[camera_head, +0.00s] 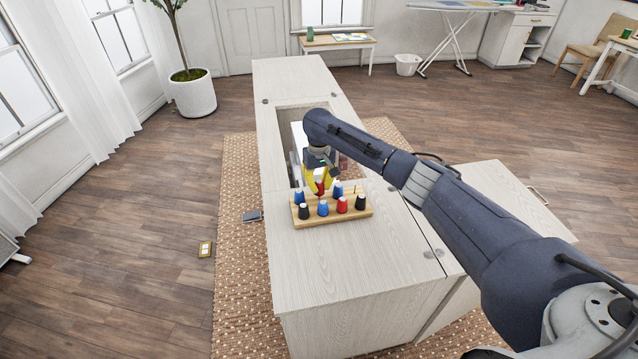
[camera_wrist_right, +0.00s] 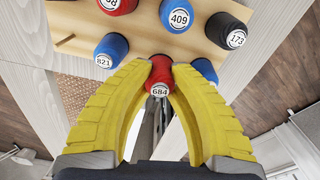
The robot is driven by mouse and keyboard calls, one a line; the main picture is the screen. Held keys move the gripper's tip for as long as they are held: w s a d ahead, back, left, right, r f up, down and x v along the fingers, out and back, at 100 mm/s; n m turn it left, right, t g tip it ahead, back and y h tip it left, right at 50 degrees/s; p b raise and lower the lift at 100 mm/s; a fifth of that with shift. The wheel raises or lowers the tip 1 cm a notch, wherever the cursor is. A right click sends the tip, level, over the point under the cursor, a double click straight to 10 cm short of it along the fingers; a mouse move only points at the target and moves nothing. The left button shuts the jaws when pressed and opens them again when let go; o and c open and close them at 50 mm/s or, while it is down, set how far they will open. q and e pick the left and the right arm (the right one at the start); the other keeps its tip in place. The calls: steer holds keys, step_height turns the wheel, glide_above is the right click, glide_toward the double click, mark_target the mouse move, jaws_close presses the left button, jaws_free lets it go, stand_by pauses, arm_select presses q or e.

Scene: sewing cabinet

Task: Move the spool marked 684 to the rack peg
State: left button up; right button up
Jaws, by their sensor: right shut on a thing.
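The red spool marked 684 (camera_wrist_right: 160,78) is between the yellow fingers of my right gripper (camera_wrist_right: 160,68), which is shut on it. In the head view my right gripper (camera_head: 320,190) holds this red spool over the back row of the wooden rack (camera_head: 332,218). Whether the spool is clear of the rack or touching it I cannot tell. A bare peg (camera_wrist_right: 65,40) sticks out of the rack at the left of the wrist view, beyond the blue spool 821 (camera_wrist_right: 105,52). My left gripper is not in view.
Blue spool 409 (camera_wrist_right: 178,15), black spool 173 (camera_wrist_right: 225,32), and other red, blue and black spools stand on the rack. A blue spool (camera_wrist_right: 205,70) is partly behind one finger. The rack sits on the pale cabinet top (camera_head: 375,260), beside an opening. The front top is clear.

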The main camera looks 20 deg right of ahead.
steer(key=shift+f, duration=0.6)
steer(key=o, duration=0.9)
steer(key=shift+r, duration=0.1)
step_height(320, 180, up, 12)
stand_by(0.6)
